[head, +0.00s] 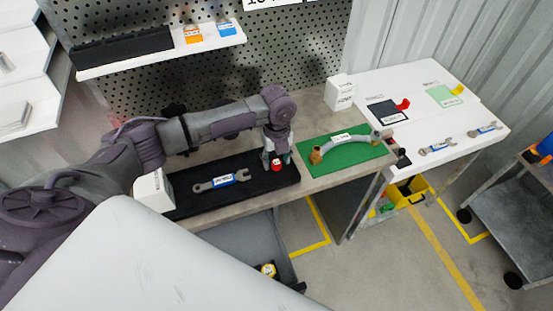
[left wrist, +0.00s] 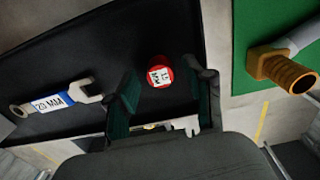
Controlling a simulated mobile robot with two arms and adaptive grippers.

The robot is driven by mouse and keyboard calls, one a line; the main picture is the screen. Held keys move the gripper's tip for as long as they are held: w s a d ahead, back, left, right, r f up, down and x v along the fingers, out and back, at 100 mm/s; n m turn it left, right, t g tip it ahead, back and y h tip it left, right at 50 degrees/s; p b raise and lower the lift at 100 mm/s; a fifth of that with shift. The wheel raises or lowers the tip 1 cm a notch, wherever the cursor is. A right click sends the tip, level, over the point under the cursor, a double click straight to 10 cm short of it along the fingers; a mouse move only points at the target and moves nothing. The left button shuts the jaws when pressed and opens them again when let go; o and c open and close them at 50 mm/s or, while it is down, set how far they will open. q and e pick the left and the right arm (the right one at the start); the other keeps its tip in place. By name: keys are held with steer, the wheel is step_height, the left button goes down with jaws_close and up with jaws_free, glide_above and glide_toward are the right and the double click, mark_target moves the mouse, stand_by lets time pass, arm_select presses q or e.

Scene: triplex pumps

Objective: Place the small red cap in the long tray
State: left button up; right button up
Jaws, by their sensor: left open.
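The small red cap (head: 276,162) rests near the right end of a black mat-like surface (head: 225,170) on the bench. In the left wrist view the red cap (left wrist: 160,75) shows a white label on top. My left gripper (head: 277,166) points down over it. In the left wrist view my left gripper (left wrist: 168,84) is open, with the cap showing between and just beyond its fingertips. I cannot tell whether they touch. A long black tray-like box (head: 122,48) lies on the upper shelf. My right gripper is out of view.
A labelled wrench (head: 222,182) lies left of the cap. A green mat (head: 348,158) to the right holds a curved hose (head: 345,146) with brass ends. A white box (head: 153,190) stands at the black surface's left end. Orange and blue boxes sit on the shelf (head: 160,60).

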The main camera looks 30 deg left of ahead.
mark_target(277, 162)
arm_select(q)
step_height(277, 162, up, 12)
steer(key=b, duration=0.1)
steer(key=shift+f, duration=0.15)
stand_by(0.6)
